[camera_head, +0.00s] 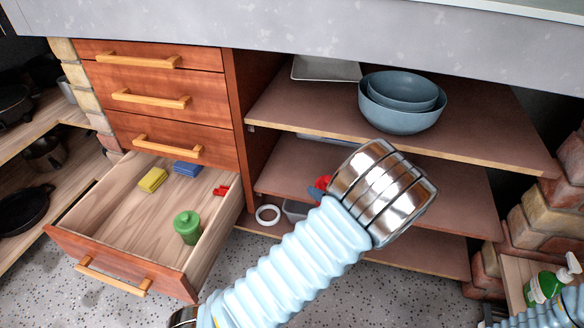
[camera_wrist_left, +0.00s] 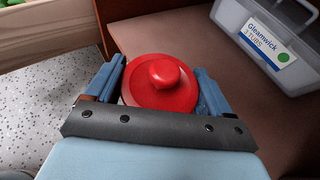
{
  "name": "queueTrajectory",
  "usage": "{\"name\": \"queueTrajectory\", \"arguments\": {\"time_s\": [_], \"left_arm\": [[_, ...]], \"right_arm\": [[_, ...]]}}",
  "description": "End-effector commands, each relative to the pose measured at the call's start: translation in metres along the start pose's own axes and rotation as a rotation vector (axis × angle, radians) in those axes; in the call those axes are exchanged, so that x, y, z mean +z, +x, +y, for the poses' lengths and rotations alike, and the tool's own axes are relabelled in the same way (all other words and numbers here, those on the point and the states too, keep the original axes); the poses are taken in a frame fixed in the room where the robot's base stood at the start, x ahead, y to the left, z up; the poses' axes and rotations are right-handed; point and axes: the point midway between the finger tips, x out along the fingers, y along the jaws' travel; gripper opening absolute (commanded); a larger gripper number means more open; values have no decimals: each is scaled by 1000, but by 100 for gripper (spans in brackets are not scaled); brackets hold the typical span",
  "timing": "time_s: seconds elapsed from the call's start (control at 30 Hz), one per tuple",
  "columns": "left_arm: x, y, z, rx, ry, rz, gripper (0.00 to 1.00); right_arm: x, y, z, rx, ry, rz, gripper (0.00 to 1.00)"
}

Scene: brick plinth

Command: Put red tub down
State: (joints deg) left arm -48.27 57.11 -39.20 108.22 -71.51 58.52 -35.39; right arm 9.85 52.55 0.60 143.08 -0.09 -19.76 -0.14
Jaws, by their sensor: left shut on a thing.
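The red tub (camera_wrist_left: 160,85), with a round lid and knob, sits between the two blue fingers of my left gripper (camera_wrist_left: 158,92) in the wrist view. The gripper is shut on it. In the head view only a small part of the red tub (camera_head: 323,182) shows past my metal wrist, in front of the lower shelves. The tub's underside is hidden, so I cannot tell whether it touches a shelf. My right gripper is out of view.
A clear bin (camera_wrist_left: 270,40) labelled "Gleamwick 3 TUBS" stands on the brown shelf beside the tub. An open drawer (camera_head: 120,215) holds a green tub (camera_head: 187,227), a yellow sponge (camera_head: 152,179) and a blue sponge (camera_head: 187,169). Blue bowls (camera_head: 402,105) stand on the upper shelf.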

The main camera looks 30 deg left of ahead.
Motion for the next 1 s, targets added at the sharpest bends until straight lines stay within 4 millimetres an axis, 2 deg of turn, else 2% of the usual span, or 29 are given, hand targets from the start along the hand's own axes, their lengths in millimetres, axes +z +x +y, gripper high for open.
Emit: {"name": "queueTrajectory", "arguments": {"time_s": [0.3, 0.4, 0.67, 0.9, 0.93, 1.0], "left_arm": [[32, 83, 2, 7, -2, 0, 52], [41, 102, 1, 6, -2, -1, 52], [50, 123, 1, 4, -1, 0, 52], [65, 163, 2, 5, -2, -1, 52], [55, 163, 1, 3, 3, 0, 52], [50, 164, 1, 2, 1, 1, 52]], "right_arm": [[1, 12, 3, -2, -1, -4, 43], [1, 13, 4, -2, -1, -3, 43], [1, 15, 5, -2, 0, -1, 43], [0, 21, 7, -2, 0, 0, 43], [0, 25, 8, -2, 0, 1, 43], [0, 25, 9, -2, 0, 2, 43]]}}
